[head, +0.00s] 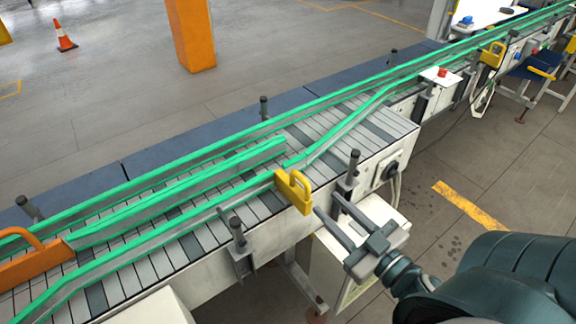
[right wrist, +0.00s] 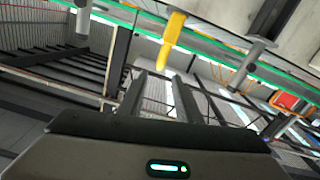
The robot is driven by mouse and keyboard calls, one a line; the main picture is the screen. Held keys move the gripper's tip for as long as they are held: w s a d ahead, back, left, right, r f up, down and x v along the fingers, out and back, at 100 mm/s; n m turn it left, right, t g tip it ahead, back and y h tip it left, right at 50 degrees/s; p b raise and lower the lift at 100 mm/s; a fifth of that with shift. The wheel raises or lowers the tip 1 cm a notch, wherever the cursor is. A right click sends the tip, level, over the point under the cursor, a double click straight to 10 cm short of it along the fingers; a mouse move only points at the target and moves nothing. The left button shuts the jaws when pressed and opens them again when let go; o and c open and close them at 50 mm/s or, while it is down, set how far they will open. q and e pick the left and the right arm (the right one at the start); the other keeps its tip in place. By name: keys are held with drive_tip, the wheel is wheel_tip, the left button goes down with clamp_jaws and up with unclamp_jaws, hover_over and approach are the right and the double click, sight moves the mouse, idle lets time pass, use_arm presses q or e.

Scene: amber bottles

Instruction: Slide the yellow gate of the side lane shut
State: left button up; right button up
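The yellow gate (head: 294,190) stands at the near edge of the conveyor, at the end of the near green rail. Its looped handle sticks out over the conveyor's side, and the gap between the rail ends behind it looks open. My right gripper (head: 327,203) is just right of the handle, fingers apart and empty, pointing toward it without visible contact. In the right wrist view, the yellow gate (right wrist: 172,40) hangs ahead of the open fingers (right wrist: 160,85). My left gripper is not in view.
The slatted conveyor (head: 130,283) runs diagonally with green rails (head: 180,188). An orange handled piece (head: 35,262) lies across it at left. Dark posts (head: 352,168) and (head: 237,232) stand along the near edge. Another yellow handle (head: 493,54) is farther up the line.

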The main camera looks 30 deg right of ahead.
sight(309, 187)
drive_tip(key=w+b, duration=0.1)
drive_tip(key=w, duration=0.1)
drive_tip(key=w+b, duration=0.1)
drive_tip(key=w, duration=0.4)
drive_tip(key=shift+w+a+f+b, duration=0.1)
drive_tip(key=shift+w+a+b, duration=0.2)
drive_tip(key=shift+b, duration=0.1)
drive_tip(key=w+p, duration=0.1)
drive_tip(key=w, duration=0.2)
drive_tip(key=w+p, duration=0.2)
drive_tip(key=w, duration=0.2)
drive_tip(key=shift+w+a+r, duration=0.15)
drive_tip(key=shift+w+r, duration=0.05)
drive_tip(key=shift+w, duration=0.05)
drive_tip(key=shift+w+f+p, duration=0.15)
drive_tip(key=shift+w+p, duration=0.25)
drive_tip(key=shift+w, duration=0.25)
drive_tip(key=shift+a, duration=0.1)
clamp_jaws()
